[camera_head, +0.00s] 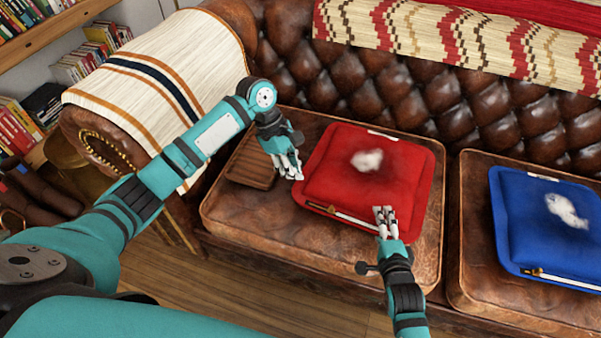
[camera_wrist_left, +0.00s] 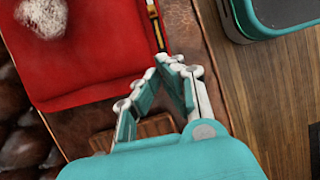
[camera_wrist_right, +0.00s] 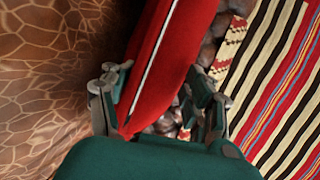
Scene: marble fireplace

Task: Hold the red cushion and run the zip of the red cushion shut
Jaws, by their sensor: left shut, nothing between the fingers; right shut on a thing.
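The red cushion (camera_head: 400,170) lies on the left leather seat, with a tuft of white fluff on top. Its zip (camera_head: 340,215) runs along the front edge, with a brass-coloured slider (camera_head: 325,208) near the left end. My right gripper (camera_head: 384,213) is shut on the cushion's front edge towards the right; the right wrist view shows red cloth (camera_wrist_right: 165,60) between its fingers and the pale zip line along it. My left gripper (camera_head: 296,172) is shut and empty, just off the cushion's left side. In the left wrist view its fingertips (camera_wrist_left: 168,64) are close to the cushion's corner.
A slatted wooden piece (camera_head: 250,162) lies on the seat left of the cushion. A blue cushion (camera_head: 530,220) with its own zip lies on the right seat. The tufted sofa back (camera_head: 400,100) rises behind, and a blanketed armrest (camera_head: 165,90) stands at the left.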

